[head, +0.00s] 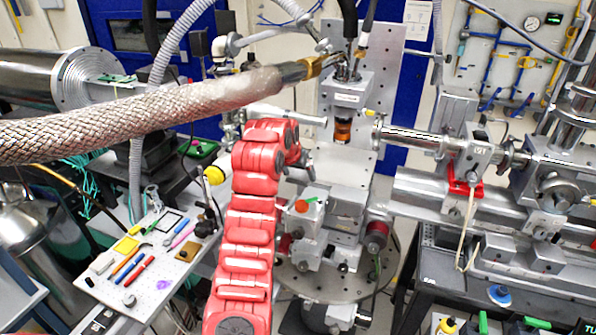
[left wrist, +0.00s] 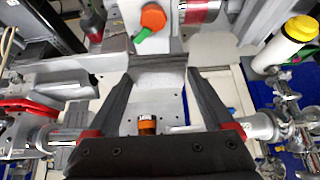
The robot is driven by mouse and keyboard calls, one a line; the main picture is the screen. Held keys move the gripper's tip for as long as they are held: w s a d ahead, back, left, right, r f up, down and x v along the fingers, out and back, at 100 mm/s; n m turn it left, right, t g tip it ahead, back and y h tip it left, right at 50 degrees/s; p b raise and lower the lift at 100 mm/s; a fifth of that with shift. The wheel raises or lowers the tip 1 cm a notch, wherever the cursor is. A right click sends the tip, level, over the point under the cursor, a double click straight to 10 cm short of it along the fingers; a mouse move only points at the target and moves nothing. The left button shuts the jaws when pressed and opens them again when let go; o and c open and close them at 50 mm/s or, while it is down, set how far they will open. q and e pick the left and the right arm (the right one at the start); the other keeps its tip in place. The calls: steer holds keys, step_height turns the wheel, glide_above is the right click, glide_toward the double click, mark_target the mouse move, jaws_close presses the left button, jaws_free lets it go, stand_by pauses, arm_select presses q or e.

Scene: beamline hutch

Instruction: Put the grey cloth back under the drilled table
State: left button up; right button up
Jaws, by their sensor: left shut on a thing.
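My red left arm rises through the middle of the head view, and its gripper (head: 302,164) is by the central instrument stack. The drilled table (head: 172,270) appears to be the pale tabletop with small holes at the lower left of the head view. The space under it is mostly hidden. My right gripper is not in view.
Pens, small tools and a yellow block (head: 126,246) lie on the drilled table. A thick braided hose (head: 140,115) crosses the head view in front. The metal beam pipe (head: 420,140) and rail stand to the right. An orange knob (left wrist: 153,18) is close beyond the fingers.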

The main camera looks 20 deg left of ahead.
arm_select(q)
steer(key=shift+d+f, duration=0.15)
steer(key=shift+f, duration=0.5)
steer(key=shift+d+f, duration=0.15)
steer(key=shift+f, duration=0.45)
steer(key=s+d+f, duration=0.3)
steer(key=s+f, duration=0.4)
steer(key=s+d+f, duration=0.3)
steer(key=s+f, duration=0.4)
steer(key=f, duration=0.1)
steer(key=shift+s+f, duration=0.2)
steer(key=shift+s, duration=0.1)
steer(key=shift+s+a, duration=0.1)
